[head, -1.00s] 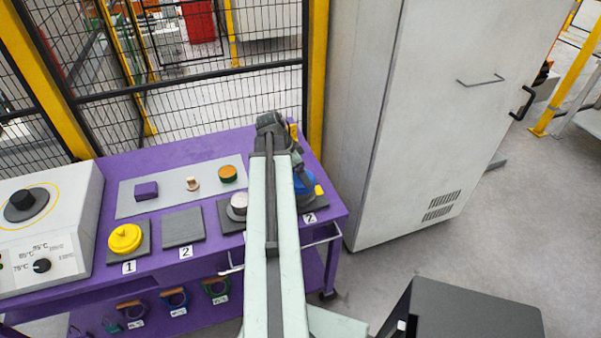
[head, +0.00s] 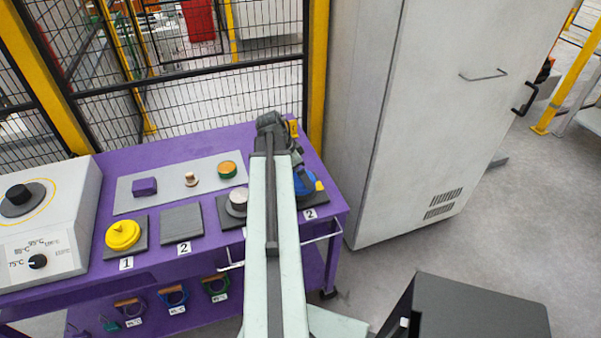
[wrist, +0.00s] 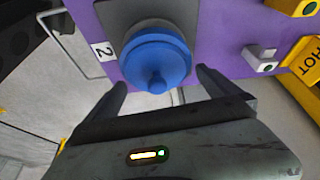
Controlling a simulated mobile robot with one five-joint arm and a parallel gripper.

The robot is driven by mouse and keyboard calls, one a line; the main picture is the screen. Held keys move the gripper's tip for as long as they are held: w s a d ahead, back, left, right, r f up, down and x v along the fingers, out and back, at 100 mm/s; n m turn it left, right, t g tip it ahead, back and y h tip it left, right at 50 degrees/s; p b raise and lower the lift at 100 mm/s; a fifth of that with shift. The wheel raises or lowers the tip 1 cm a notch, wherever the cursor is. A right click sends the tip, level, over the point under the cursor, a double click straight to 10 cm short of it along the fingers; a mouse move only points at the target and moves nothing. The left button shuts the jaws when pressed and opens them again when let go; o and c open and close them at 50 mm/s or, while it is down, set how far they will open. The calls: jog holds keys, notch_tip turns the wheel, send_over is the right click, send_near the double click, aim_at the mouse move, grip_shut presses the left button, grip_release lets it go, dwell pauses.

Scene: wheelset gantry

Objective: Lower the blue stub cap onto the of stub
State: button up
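The blue stub cap (wrist: 157,47) shows in the wrist view, round with a small knob facing the camera, over a dark grey pad (wrist: 118,12) on the purple table. My gripper (wrist: 161,77) is open, with its two fingers apart on either side of the cap's near part. I see no finger touching the knob. In the head view the cap (head: 306,184) is partly hidden behind my arm, at the pad labelled 2. The stub under it is hidden, so I cannot tell how the cap is seated. A bare silver stub (head: 238,198) stands on the pad to its left.
A yellow cap (head: 123,235) sits on the left pad labelled 1; an empty grey pad (head: 182,224) is beside it. A tall grey cabinet (head: 400,120) stands close right of the table. A yellow HOT block (wrist: 305,58) is at the right in the wrist view.

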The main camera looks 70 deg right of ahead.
jog(key=p+v, duration=0.7)
jog(key=v, duration=0.1)
jog(key=shift+r, duration=0.1)
dwell(0.4)
